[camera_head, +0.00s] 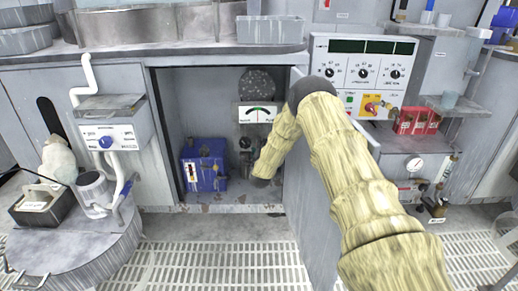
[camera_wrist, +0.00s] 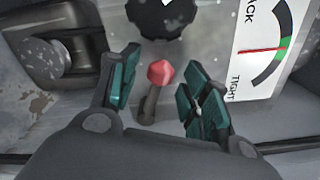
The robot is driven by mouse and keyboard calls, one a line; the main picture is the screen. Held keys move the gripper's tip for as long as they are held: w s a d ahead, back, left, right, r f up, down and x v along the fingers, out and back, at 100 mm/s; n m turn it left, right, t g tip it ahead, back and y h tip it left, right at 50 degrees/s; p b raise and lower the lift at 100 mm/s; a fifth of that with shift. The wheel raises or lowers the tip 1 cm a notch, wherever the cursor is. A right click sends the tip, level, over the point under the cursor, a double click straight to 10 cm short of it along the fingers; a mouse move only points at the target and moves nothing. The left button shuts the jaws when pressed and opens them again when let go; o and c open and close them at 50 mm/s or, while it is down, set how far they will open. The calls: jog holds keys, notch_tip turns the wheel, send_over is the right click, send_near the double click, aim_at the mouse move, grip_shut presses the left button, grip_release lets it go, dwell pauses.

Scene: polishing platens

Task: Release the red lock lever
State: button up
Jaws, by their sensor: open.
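The red lock lever (camera_wrist: 160,73) shows in the wrist view as a red faceted knob on a short dark stem. My gripper (camera_wrist: 158,85) is open, with one teal-padded finger on each side of the knob. Gaps show between the knob and both fingers. In the head view my arm reaches into the open cabinet, and its end (camera_head: 262,180) is low inside; the fingers and the red lever are hidden there.
A tension gauge (camera_wrist: 268,45) with a red needle is right of the lever, and a black knob (camera_wrist: 160,15) is behind it. A blue box (camera_head: 204,165) stands left in the cabinet. The open cabinet door (camera_head: 308,190) stands close beside my arm.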

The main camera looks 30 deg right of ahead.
jog(key=shift+b+x, duration=0.3)
jog(key=shift+x, duration=0.85)
jog(key=shift+c, duration=0.3)
grip_shut()
